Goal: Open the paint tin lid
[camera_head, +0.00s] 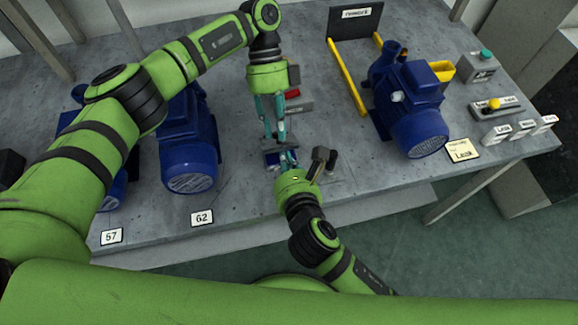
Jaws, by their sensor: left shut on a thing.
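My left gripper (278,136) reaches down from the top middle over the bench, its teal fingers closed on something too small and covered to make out. Just below its fingertips is a small dark blue object (271,158); I cannot tell whether it is the paint tin. No tin or lid can be clearly made out. My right gripper (290,158) comes up from the bench's front edge, close to the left fingertips and beside the blue object. Its fingers are partly hidden, so its opening cannot be read.
Blue pumps stand left (190,150) and right (415,115) on the grey bench (375,180). A yellow frame (347,78) is at the back. A red-topped box (300,106) sits just behind the grippers. Switch boxes and tags line the right edge. Bare bench lies right of the grippers.

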